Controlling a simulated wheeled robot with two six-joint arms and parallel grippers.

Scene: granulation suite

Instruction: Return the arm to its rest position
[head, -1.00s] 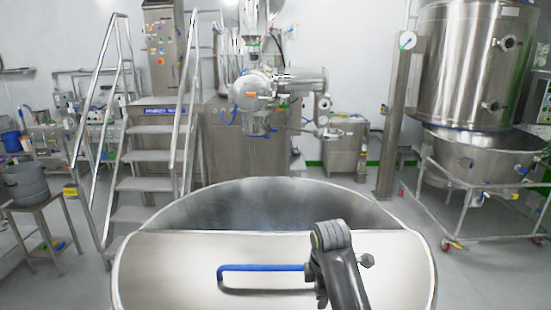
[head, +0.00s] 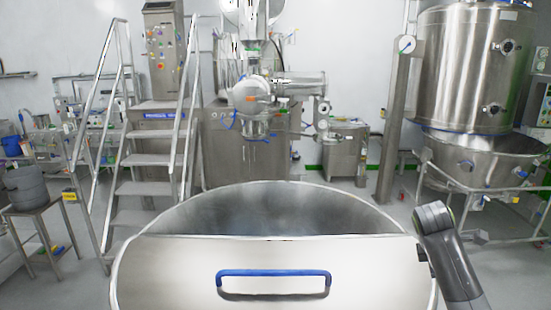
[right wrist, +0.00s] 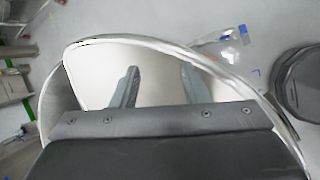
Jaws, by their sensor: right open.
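My right arm (head: 445,252) is at the right edge of the round steel bin in the head view; its gripper does not show there. In the right wrist view my right gripper (right wrist: 160,88) has its two fingers apart with nothing between them. A shiny steel surface with a curved rim (right wrist: 220,70) lies beyond the fingers. My left arm and gripper are not in view.
The large steel bin (head: 135,250) fills the front. Its front half is covered by a flat lid (head: 180,270) with a blue handle (head: 273,272); the back half is open. Steps (head: 148,160) stand behind left, and a wheeled steel vessel (head: 470,70) behind right.

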